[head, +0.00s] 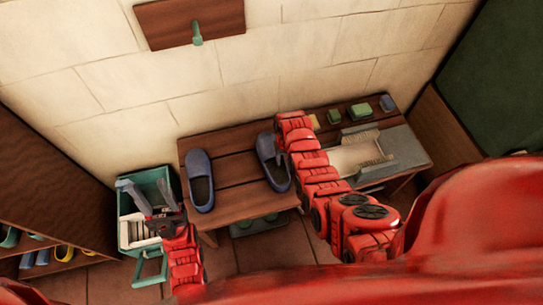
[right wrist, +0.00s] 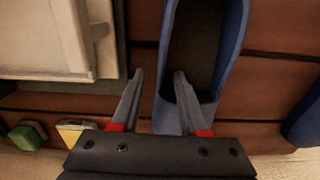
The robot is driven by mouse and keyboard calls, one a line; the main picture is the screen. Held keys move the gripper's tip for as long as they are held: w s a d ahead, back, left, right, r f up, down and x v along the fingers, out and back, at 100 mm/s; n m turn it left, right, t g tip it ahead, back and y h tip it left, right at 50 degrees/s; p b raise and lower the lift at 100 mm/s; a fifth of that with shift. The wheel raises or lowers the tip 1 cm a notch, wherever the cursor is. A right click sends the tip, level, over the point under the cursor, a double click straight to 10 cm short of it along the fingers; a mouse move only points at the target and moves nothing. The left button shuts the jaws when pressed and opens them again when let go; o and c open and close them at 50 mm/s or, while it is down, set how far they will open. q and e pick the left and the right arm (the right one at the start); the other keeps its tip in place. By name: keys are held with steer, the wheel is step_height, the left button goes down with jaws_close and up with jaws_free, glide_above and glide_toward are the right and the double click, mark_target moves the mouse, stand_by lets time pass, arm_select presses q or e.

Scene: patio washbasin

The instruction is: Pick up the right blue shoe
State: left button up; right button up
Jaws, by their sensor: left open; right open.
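The right blue shoe (head: 270,168) lies on the wooden bench, partly covered by my right arm in the head view. It also shows in the right wrist view (right wrist: 236,75), with its dark opening facing the camera. My right gripper (right wrist: 160,75) is open at this shoe. The shoe's left wall in the wrist view lies between the two fingers, one finger outside it and the other over the opening. Whether the fingers touch it I cannot tell. My left gripper (head: 143,187) is open and empty, over the teal crate.
The other blue shoe (head: 200,182) stands to the left on the bench (head: 232,175). A grey washbasin (head: 405,150) is to the right, with green and yellow blocks behind it. The teal crate (head: 163,176) stands left of the bench. A shelf with footwear (head: 65,254) is far left.

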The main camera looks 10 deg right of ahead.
jaws_close()
stand_by(1.3)
